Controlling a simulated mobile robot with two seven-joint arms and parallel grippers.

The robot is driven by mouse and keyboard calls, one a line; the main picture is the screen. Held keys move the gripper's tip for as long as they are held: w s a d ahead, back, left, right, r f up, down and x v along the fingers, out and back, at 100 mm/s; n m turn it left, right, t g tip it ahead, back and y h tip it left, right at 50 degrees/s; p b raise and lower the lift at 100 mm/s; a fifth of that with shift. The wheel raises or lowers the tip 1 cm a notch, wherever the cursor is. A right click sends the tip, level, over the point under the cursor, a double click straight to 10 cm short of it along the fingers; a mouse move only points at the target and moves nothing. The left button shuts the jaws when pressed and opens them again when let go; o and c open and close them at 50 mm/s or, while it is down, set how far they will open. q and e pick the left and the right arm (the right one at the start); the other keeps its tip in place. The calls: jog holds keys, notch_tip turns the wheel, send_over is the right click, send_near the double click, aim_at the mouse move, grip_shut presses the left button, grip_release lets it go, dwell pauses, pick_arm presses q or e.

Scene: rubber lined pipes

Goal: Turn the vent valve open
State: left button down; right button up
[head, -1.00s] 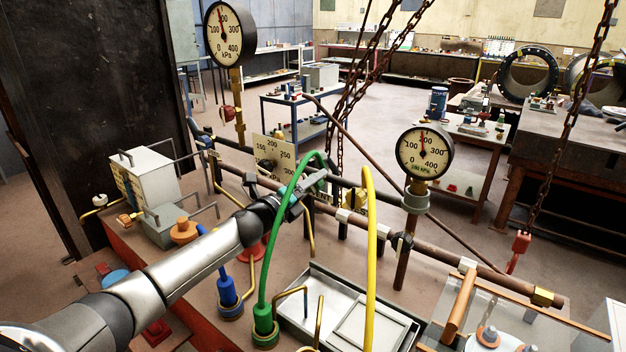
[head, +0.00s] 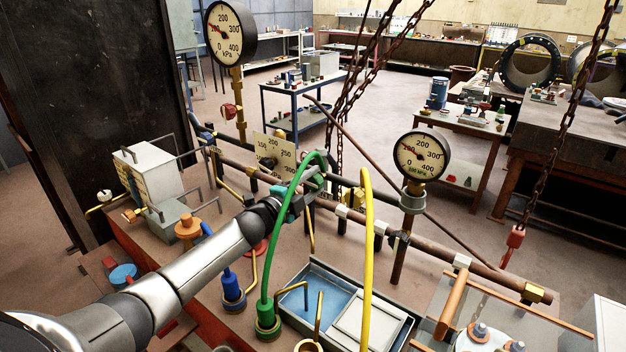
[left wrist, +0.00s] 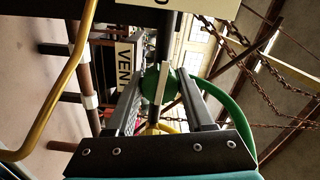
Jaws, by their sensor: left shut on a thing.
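The vent valve (left wrist: 150,84) shows in the left wrist view as a round green part with a pale bar across it, beside a white VENT label (left wrist: 125,65). My left gripper (left wrist: 160,72) has its two fingers on either side of it and is shut on it. In the head view my left gripper (head: 312,182) reaches the pipe run behind the green hose (head: 270,240), which partly hides it; the valve cannot be made out there. My right gripper is not in view.
Two dial gauges, one at the upper left (head: 228,32) and one at the right (head: 421,156), both read near 100. A metal tray (head: 408,322) holds blue liquid. A yellow hose (head: 367,260) arches close to my gripper. Rusty chains (head: 372,62) hang behind.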

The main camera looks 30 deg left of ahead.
pick_arm(q)
jog(key=shift+n, duration=0.4)
jog(key=shift+c, duration=1.4)
grip_release()
jog(key=shift+s, duration=0.1)
jog(key=s+a, duration=0.1)
jog(key=s, duration=1.4)
jog(key=shift+a, duration=0.1)
